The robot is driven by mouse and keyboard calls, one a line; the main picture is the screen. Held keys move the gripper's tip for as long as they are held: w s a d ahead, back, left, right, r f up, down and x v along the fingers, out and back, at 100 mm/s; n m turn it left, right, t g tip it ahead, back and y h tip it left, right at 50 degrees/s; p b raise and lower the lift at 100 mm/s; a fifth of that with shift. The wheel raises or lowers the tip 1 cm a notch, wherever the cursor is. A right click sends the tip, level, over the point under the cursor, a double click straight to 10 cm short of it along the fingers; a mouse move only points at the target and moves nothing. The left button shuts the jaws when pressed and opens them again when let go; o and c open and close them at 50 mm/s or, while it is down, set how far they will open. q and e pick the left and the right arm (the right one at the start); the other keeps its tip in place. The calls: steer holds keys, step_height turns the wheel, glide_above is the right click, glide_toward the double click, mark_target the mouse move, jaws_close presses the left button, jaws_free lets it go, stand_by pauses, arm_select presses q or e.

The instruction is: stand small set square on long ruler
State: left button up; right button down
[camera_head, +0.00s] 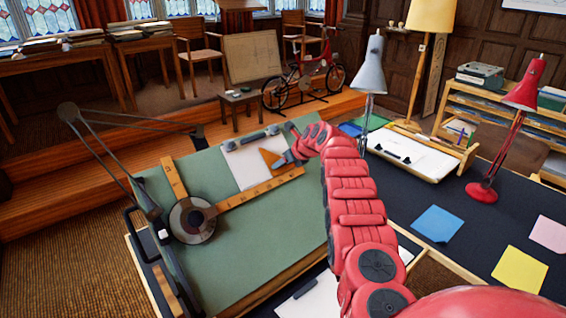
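A small orange set square (269,158) is at my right gripper (280,160), over the white sheet on the green drafting board. The gripper's fingers appear closed on its right side, though they are small and partly hidden. The long ruler (253,192), wooden, runs from the round head of the drafting machine up to the right. The set square shows just above the ruler in the picture, with a thin strip of paper between them. I cannot tell its height over the board. My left gripper is not in view.
The drafting machine's round head (192,220) and a second, shorter ruler (174,180) lie at the board's left. The white sheet (245,165) has a dark bar at its top edge. A red lamp (482,191) and coloured papers are on the dark table at right. The board's lower middle is clear.

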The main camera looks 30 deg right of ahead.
stand_by(0.4)
steer(key=shift+c, duration=0.9)
jaws_free()
steer(key=p+v, duration=1.7)
steer(key=p, duration=0.3)
steer(key=shift+p, duration=0.35)
steer(key=shift+s+d+r, duration=0.1)
steer(key=shift+s, duration=0.05)
